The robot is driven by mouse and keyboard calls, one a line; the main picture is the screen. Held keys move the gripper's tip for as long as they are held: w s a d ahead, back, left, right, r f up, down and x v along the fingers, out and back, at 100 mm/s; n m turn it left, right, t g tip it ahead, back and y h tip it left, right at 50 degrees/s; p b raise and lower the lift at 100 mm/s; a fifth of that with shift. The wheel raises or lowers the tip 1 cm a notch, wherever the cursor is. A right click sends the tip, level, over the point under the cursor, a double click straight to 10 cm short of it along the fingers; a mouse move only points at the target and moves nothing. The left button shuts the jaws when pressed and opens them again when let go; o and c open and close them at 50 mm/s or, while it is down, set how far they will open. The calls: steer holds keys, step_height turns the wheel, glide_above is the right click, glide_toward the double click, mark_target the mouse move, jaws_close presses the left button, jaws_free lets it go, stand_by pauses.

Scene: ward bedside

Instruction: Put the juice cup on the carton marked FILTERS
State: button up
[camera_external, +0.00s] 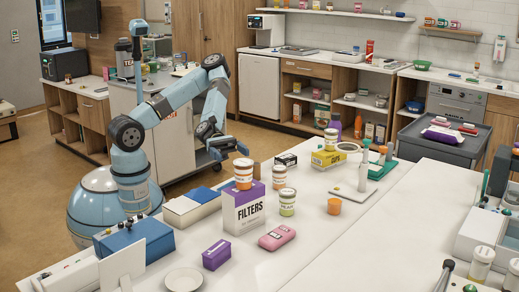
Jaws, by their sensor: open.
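The carton marked FILTERS (243,214), white and purple, stands upright on the white table.
White-labelled jars (287,202) stand close to the carton's right. A pink pack (277,237) and a purple box (216,254) lie in front. A yellow box (328,158) and a stand (364,165) are farther back. Bare table surrounds the orange cup.

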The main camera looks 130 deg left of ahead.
steer(key=shift+v, duration=1.2)
